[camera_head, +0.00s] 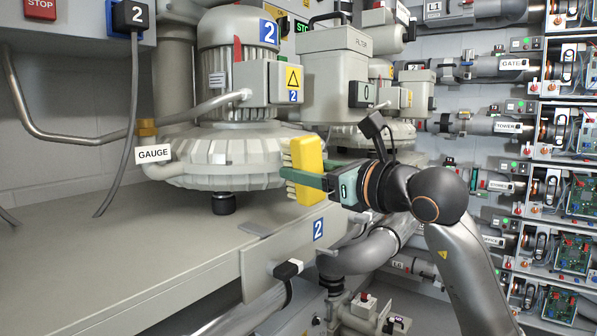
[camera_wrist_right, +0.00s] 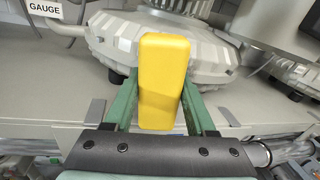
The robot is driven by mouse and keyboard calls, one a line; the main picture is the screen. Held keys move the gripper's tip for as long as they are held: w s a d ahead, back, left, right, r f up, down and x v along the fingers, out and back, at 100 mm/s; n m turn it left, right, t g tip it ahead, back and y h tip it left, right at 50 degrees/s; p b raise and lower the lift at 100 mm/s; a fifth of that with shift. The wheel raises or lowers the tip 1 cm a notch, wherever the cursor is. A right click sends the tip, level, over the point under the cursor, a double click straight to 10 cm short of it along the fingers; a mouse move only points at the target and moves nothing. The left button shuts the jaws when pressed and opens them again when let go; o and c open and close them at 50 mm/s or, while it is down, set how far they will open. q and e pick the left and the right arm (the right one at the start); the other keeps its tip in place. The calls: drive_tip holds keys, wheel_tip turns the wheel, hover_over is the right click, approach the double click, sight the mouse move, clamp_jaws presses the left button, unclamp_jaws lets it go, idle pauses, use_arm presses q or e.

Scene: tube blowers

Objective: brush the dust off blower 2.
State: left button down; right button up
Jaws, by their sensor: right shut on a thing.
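Blower 2 (camera_head: 225,150) stands on the grey bench, a ribbed round grey casing with a motor on top and a blue "2" label. It also shows in the right wrist view (camera_wrist_right: 115,38). My right gripper (camera_head: 300,178) is shut on a yellow brush (camera_head: 308,168), with a green finger on each side of it. The brush's pale bristle side faces the blower's casing at its right edge. I cannot tell whether the bristles touch it. In the right wrist view the yellow block (camera_wrist_right: 163,80) hides part of the casing. My left gripper is not in view.
The bench top (camera_head: 120,265) is bare at the front left. A "GAUGE" tag (camera_head: 153,154) and a pipe sit left of the casing. A grey filter box (camera_head: 335,75) stands behind the brush. Pipes (camera_head: 365,250) run below the bench edge.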

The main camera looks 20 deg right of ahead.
drive_tip(key=shift+w+d, duration=0.35)
drive_tip(key=shift+d, duration=0.45)
drive_tip(key=shift+s+a+b, duration=0.15)
drive_tip(key=shift+s+a, duration=0.25)
drive_tip(key=shift+a, duration=0.5)
drive_tip(key=shift+s+a+b, duration=0.15)
drive_tip(key=shift+s+a, duration=0.2)
drive_tip(key=shift+a, duration=0.5)
drive_tip(key=shift+r+p, duration=0.55)
drive_tip(key=shift+r, duration=0.2)
drive_tip(key=shift+w+d+f, duration=0.1)
drive_tip(key=shift+w+d, duration=0.35)
drive_tip(key=shift+d, duration=0.4)
drive_tip(key=shift+w+d, duration=0.4)
drive_tip(key=shift+d, duration=0.4)
drive_tip(key=shift+w+d, duration=0.45)
drive_tip(key=shift+d, duration=0.35)
drive_tip(key=shift+w+d, duration=0.4)
drive_tip(key=shift+d, duration=0.4)
drive_tip(key=shift+s+a, duration=0.35)
drive_tip(key=shift+a, duration=0.25)
drive_tip(key=shift+s+a+b, duration=0.2)
drive_tip(key=shift+s+a, duration=0.25)
drive_tip(key=shift+a, duration=0.45)
drive_tip(key=shift+s+a+b, duration=0.2)
drive_tip(key=shift+s+a, duration=0.2)
drive_tip(key=shift+a, duration=0.5)
drive_tip(key=shift+s+a+b, duration=0.2)
drive_tip(key=shift+s+a, duration=0.25)
drive_tip(key=shift+a, duration=0.45)
